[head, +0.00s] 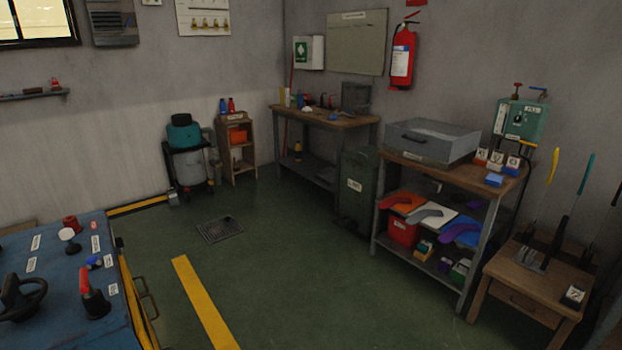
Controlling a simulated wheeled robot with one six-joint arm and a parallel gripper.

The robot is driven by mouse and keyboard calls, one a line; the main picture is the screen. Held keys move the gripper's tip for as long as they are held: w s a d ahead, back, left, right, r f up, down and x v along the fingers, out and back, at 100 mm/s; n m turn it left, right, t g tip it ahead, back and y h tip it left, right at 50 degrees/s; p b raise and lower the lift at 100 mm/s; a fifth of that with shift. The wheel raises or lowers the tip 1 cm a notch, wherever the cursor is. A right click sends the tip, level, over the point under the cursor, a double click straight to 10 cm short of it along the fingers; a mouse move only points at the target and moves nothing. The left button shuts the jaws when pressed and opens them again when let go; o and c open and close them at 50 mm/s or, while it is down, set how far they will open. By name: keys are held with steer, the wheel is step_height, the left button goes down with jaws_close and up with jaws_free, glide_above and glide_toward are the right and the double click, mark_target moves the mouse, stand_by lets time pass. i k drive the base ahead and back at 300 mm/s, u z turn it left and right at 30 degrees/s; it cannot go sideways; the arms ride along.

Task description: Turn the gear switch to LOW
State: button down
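No control in the head view can be read as the gear switch, because the labels are too small to make out. A blue console (60,262) stands at the lower left, cut off by the frame edge. On its top are a lever with a red grip (86,283), a black handwheel (22,297), a white-topped knob (68,235), a red knob (71,222) and a small blue knob (93,262), with white labels beside them. A green box (520,122) with a label and small controls on top is at the right wall. My gripper is not in view.
The green floor between the console and the benches is open, with a yellow stripe (203,303) and a drain grate (221,229). A workbench (455,172) with a grey case (433,140) and a small wooden table (540,283) stand at right. Another bench (322,118) is at the back.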

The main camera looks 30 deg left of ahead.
mark_target(119, 242)
steer(key=u, duration=0.15)
steer(key=i, duration=1.35)
steer(key=u, duration=0.7)
steer(key=i, duration=0.8)
steer(key=u, duration=1.7)
steer(key=i, duration=0.95)
steer(key=u, duration=0.65)
steer(key=k, duration=0.5)
steer(key=z, duration=1.05)
steer(key=i, duration=0.6)
steer(key=u, duration=0.2)
